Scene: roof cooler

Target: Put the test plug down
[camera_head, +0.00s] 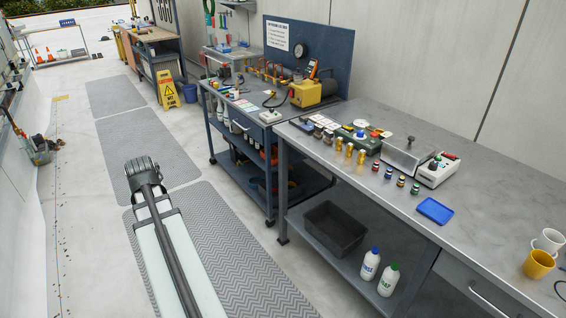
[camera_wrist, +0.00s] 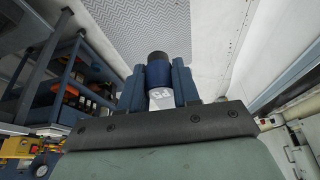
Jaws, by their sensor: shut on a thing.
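In the wrist view my gripper (camera_wrist: 159,78) is shut on the test plug (camera_wrist: 160,76), a short blue cylinder with a dark end and a pale part with dark lettering. The plug sits between the two blue-grey fingers, with floor behind it. In the head view my arm reaches over the floor mats, left of the benches; the fingers and held plug cannot be made out there. Several small dark plugs with coloured bands (camera_head: 401,181) stand on the grey bench (camera_head: 470,185). A shallow blue tray (camera_head: 435,210) lies near its front edge and looks empty.
Brass fittings (camera_head: 350,150), a metal block device (camera_head: 408,155), a white box with a knob (camera_head: 437,170) and two mugs (camera_head: 538,264) occupy the bench. A blue cart (camera_head: 240,130) adjoins it. A yellow floor sign (camera_head: 168,90) stands beyond.

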